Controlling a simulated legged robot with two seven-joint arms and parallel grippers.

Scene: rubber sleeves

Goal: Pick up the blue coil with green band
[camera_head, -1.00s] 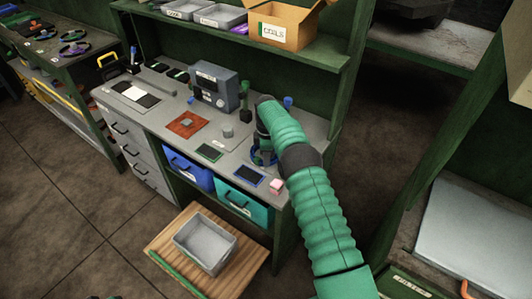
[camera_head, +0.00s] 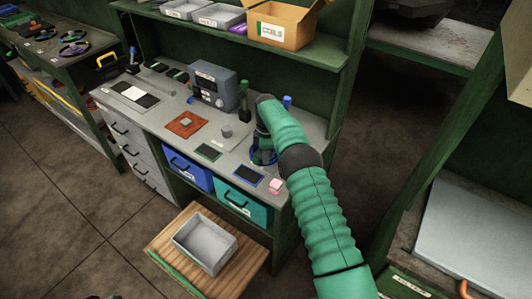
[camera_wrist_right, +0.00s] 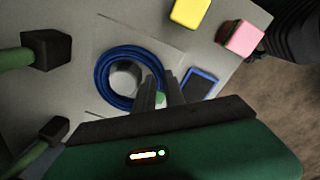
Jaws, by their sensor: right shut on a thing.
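The blue coil (camera_wrist_right: 103,72) lies at the right end of the grey workbench, and in the wrist view it rings a grey cylinder (camera_wrist_right: 125,77). It also shows in the head view (camera_head: 262,158), partly covered by my gripper. A bit of green band (camera_wrist_right: 160,98) shows at the coil's right side, between the fingers. My right gripper (camera_wrist_right: 163,88) points down and is shut on the coil there; it also shows in the head view (camera_head: 262,146). Whether the coil is clear of the bench, I cannot tell.
A pink block (camera_head: 275,186) and a blue-framed black pad (camera_head: 249,176) lie near the bench's front edge. A yellow block (camera_wrist_right: 190,12) is near the pink one. A grey meter box (camera_head: 213,86) stands behind. A shelf with a COILS box (camera_head: 281,25) hangs above.

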